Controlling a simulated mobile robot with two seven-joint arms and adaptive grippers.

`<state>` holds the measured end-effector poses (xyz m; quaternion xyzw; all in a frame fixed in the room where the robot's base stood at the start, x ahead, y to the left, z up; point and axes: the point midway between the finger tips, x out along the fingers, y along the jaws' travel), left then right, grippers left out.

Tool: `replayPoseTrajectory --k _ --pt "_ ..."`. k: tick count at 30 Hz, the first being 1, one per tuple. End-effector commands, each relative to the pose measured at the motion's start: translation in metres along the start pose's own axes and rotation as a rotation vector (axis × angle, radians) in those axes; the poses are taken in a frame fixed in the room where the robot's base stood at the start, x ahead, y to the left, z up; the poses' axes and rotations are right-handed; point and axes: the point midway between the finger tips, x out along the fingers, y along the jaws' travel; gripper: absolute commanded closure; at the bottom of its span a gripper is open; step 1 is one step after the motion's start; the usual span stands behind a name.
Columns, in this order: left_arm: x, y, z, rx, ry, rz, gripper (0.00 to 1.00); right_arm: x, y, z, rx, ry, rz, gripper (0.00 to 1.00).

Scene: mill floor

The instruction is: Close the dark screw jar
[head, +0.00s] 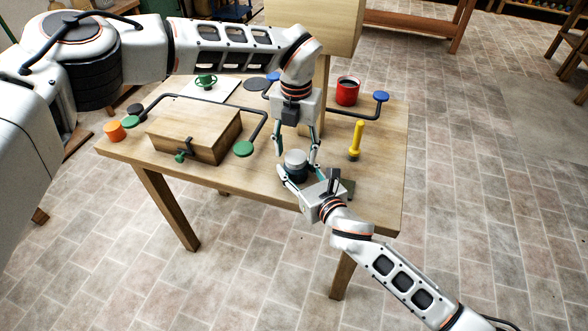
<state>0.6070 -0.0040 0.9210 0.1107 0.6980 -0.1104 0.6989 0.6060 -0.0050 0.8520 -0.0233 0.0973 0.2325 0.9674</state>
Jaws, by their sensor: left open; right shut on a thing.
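The dark screw jar (297,174) stands near the table's front edge, in the middle of the head view. A silver-grey lid (295,157) sits at its top; whether it is threaded on or only resting cannot be told. My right gripper (294,177) reaches in from the lower right and is shut on the jar's body, low down. My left gripper (297,152) points down from above. It is open, with its fingers on either side of the lid; whether they touch it is unclear. The fingers partly hide the jar.
On the wooden table (385,185), a wooden box (195,133) with a dark, green-knobbed handle stands left. A yellow upright handle (357,138), a red mug (347,91) and a blue-knobbed crank (381,97) are right. A wooden post rises behind. An orange cylinder (114,131) is far left.

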Motion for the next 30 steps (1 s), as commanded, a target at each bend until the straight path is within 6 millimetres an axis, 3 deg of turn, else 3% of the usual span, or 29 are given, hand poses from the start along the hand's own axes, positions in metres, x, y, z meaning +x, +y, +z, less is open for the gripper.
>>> replayPoseTrajectory --k 12,13,17,18,26,27,28,30 --pt "0.009 0.0 -0.0003 -0.001 0.001 0.0 0.49 0.0 -0.0001 -0.001 0.0 0.002 0.0 1.0" --pt "0.009 0.0 -0.0002 -0.001 0.001 0.0 0.51 0.0 -0.0001 -0.001 0.0 0.002 0.0 1.0" --pt "0.0089 0.0001 -0.0002 -0.001 0.001 0.0 0.85 0.0 -0.0001 -0.001 0.0 0.002 0.0 1.0" --pt "0.0088 0.0001 -0.0002 -0.001 0.001 0.0 0.88 0.0 -0.0001 -0.001 0.0 0.002 0.0 1.0" --pt "0.0088 0.0002 -0.0002 0.005 0.0 0.0 0.89 0.0 -0.0002 -0.001 0.0 0.002 0.0 1.0" --pt "0.0088 0.0003 -0.0002 0.005 0.0 0.0 0.53 -0.0001 -0.0002 -0.001 0.0 0.002 0.0 1.0" --pt "0.0088 0.0003 -0.0002 0.005 0.0 0.0 0.45 -0.0001 -0.0002 -0.001 0.0 0.002 0.0 1.0" --pt "0.0087 0.0003 -0.0002 0.005 0.0 0.0 0.43 -0.0001 -0.0002 -0.001 0.0 0.002 0.0 1.0"
